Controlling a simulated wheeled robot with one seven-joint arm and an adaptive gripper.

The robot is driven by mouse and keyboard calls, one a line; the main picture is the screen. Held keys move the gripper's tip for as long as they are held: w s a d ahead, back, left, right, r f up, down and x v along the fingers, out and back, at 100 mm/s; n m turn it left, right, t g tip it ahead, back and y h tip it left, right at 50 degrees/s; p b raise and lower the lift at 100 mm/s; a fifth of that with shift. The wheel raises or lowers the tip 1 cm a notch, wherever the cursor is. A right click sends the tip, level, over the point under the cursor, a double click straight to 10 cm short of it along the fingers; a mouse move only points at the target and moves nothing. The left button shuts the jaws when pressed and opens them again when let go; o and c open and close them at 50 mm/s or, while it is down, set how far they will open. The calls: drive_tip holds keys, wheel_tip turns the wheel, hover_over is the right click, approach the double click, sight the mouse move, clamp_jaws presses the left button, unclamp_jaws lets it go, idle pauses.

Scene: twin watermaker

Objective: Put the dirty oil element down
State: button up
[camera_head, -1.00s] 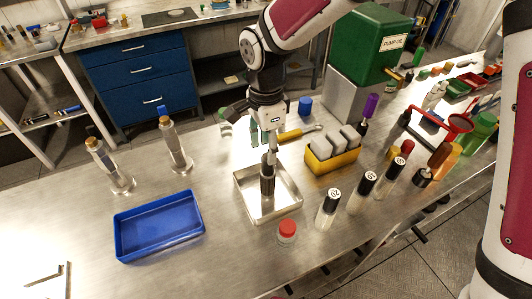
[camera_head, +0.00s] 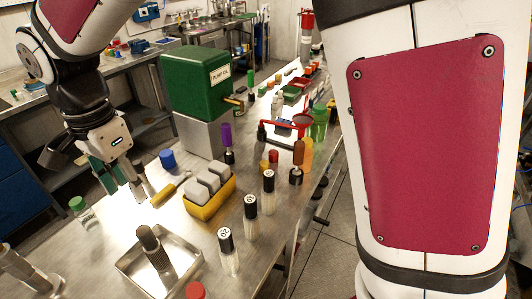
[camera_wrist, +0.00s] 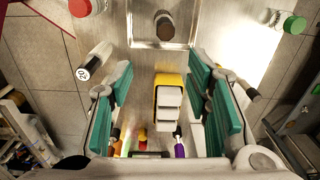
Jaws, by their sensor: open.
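The dirty oil element (camera_head: 153,245), a dark brown ribbed cylinder, stands in the shallow metal tray (camera_head: 122,267) on the bench. In the wrist view the element (camera_wrist: 165,27) shows end-on inside the tray (camera_wrist: 142,42), at the top of the picture. My gripper (camera_head: 122,198) is open and empty, above the bench behind the tray and clear of the element. In the wrist view its two teal fingers (camera_wrist: 166,105) are spread wide, with the yellow block holder seen between them.
The yellow holder with grey blocks (camera_head: 205,204) and black-capped bottles (camera_head: 228,250) stand right of the tray. A green-capped jar (camera_head: 82,210), a blue cap (camera_head: 167,159) and a yellow-handled tool (camera_head: 165,194) lie near my gripper. The green pump oil box (camera_head: 195,85) stands behind.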

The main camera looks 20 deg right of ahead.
drive_tip(key=s+d+r+n+t, duration=0.25)
drive_tip(key=d+r, duration=0.35)
drive_tip(key=d, duration=0.5)
drive_tip(key=s+d+r+n+t, duration=0.2)
drive_tip(key=s+d+n, duration=0.5)
drive_tip(key=s+d, duration=0.6)
drive_tip(key=d, duration=0.3)
drive_tip(key=shift+s, duration=0.15)
drive_tip(key=shift+n+t, duration=0.25)
